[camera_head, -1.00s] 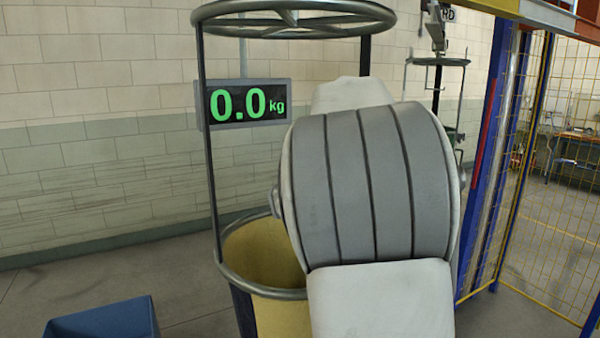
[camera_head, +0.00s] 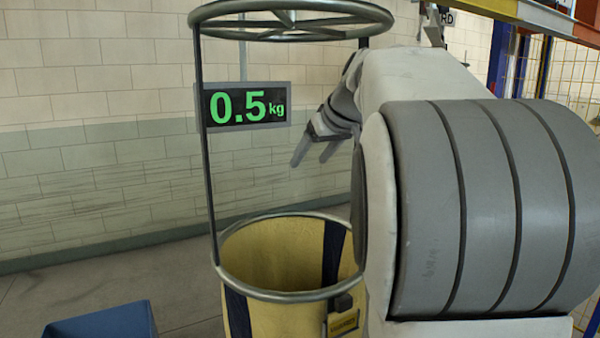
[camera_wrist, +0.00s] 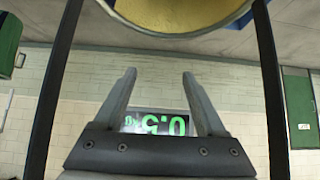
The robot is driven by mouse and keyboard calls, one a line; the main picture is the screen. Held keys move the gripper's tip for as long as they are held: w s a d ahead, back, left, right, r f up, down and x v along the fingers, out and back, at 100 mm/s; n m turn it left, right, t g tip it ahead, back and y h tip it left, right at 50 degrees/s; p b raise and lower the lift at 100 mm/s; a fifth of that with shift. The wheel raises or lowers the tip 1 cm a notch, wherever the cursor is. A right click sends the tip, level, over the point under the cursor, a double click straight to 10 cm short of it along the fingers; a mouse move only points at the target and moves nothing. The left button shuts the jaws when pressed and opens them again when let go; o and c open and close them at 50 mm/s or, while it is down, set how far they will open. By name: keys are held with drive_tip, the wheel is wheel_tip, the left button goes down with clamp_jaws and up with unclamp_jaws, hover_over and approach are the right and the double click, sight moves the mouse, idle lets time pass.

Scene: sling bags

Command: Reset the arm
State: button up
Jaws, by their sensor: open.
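My gripper (camera_head: 318,150) is in the head view, just right of the scale display (camera_head: 243,104) and above the yellow bag (camera_head: 290,250). Its fingers are apart and point left and down, with nothing between them. In the wrist view my gripper (camera_wrist: 161,95) is open and empty, with the upside-down display (camera_wrist: 155,122) showing between its fingers. My arm's large grey and white links fill the right of the head view.
The yellow bag hangs in a metal ring frame (camera_head: 290,294) under an upper ring (camera_head: 292,20); dark uprights join them. The display reads 0.5 kg. A blue box (camera_head: 100,320) is at the lower left. A yellow mesh fence (camera_head: 570,70) stands at the right. A block wall is behind.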

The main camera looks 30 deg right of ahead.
drive_tip(key=v, duration=1)
drive_tip(key=s+a+f+g, duration=0.1)
drive_tip(key=s+a+f, duration=0.8)
drive_tip(key=f, duration=0.4)
drive_tip(key=s+a+f+g, duration=0.2)
drive_tip(key=s+a+f, duration=0.7)
drive_tip(key=f, duration=0.5)
drive_tip(key=s, duration=0.2)
drive_tip(key=shift+s+a, duration=0.25)
drive_tip(key=shift+s, duration=0.05)
drive_tip(key=shift+c, duration=0.3)
drive_tip(key=c, duration=0.3)
drive_tip(key=shift+d+m, duration=0.2)
drive_tip(key=shift+m, duration=0.1)
